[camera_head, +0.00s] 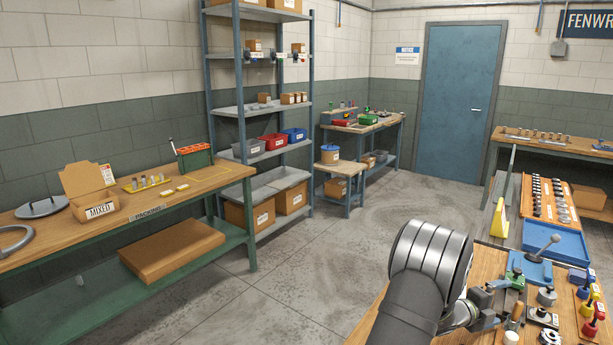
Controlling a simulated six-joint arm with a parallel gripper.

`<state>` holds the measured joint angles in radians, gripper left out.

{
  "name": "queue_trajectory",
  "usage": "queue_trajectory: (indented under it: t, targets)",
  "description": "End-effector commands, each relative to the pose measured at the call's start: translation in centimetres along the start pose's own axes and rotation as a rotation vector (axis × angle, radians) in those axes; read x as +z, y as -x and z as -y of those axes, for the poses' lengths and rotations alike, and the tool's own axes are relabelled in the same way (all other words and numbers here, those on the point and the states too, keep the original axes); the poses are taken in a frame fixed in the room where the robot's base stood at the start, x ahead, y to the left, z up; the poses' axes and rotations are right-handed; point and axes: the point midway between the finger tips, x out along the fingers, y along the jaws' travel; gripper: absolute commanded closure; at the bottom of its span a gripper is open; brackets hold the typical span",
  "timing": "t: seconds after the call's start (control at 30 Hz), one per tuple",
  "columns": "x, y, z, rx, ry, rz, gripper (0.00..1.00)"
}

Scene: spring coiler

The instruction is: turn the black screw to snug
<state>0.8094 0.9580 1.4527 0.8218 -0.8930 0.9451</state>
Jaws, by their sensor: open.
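My arm comes in from the bottom edge, and its wide banded joint hides part of the bench. My gripper (490,297) is small and partly hidden beside the wrist, open over the wooden bench, close to a blue fixture with a lever (532,267) and a green part (515,279). I cannot single out the black screw for sure. Small dark-topped pieces stand to the right of the gripper, one on a pale square block (542,317) and one grey piece (547,296) behind it. No held object can be made out.
Red, yellow and blue pieces (587,306) stand at the bench's right side. Behind the fixture are a blue tray (556,243), a rack with rows of dark parts (538,197) and a yellow wedge (499,219). A wooden-handled tool (516,315) stands near the wrist. The floor to the left is clear.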

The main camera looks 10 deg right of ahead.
Motion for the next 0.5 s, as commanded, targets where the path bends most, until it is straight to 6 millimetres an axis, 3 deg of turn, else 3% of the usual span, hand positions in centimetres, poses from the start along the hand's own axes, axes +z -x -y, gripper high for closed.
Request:
queue_trajectory:
  t: [0.17, 0.47, 0.5]
  targets:
    - [-0.07, -1.21, -0.03, 0.0, 0.002, -0.001, 0.0]
    - [-0.05, -1.35, 0.0, 0.0, 0.003, 0.0, 0.0]
    - [-0.05, -1.34, 0.0, 0.0, 0.003, 0.0, 0.08]
